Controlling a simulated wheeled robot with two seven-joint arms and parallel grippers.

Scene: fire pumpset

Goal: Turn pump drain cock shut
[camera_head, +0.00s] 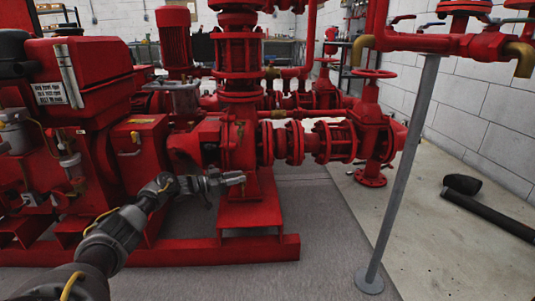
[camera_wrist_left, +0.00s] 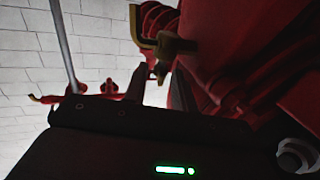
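My left arm comes in from the lower left of the head view. Its gripper (camera_head: 232,179) is in front of the red pump casing (camera_head: 238,145), low beside its base. In the left wrist view a brass cock (camera_wrist_left: 172,44) shows just beyond the two dark fingers (camera_wrist_left: 162,88), against the red casing. The fingers stand apart, with a gap between them and nothing visibly held. I cannot tell whether a finger touches the cock. In the head view the cock cannot be made out clearly near the gripper. My right gripper is in neither view.
A red engine box (camera_head: 75,72) and the red base frame (camera_head: 200,250) are close around my left arm. A grey post (camera_head: 405,165) stands at right. A black pipe (camera_head: 490,215) lies on the floor. Floor between frame and post is clear.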

